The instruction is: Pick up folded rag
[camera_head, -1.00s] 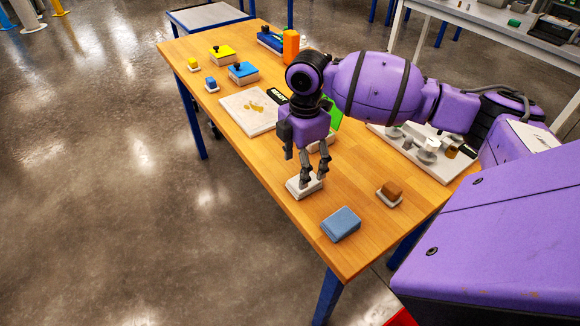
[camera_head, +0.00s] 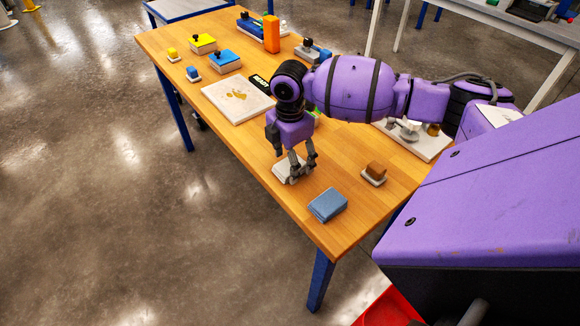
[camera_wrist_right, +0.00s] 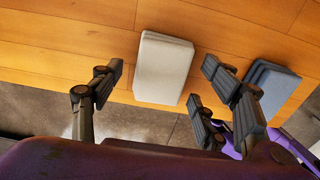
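A white folded rag (camera_head: 284,172) lies flat near the table's front edge. It shows as a pale rounded rectangle in the right wrist view (camera_wrist_right: 163,68). My right gripper (camera_head: 303,168) points down over it, hiding part of it. In the right wrist view my right gripper (camera_wrist_right: 155,95) is open, with fingers apart on either side of the rag and no visible contact. A blue, layered, cloth-like block (camera_head: 328,205) lies nearer the table's near corner and also shows in the right wrist view (camera_wrist_right: 268,88). My left gripper is not in view.
A brown block on a white dish (camera_head: 375,173) sits right of the rag. A pale board (camera_head: 237,100), yellow box (camera_head: 202,43), blue box (camera_head: 225,61) and orange block (camera_head: 271,34) stand farther back. A light tray (camera_head: 428,146) with small items lies behind my arm.

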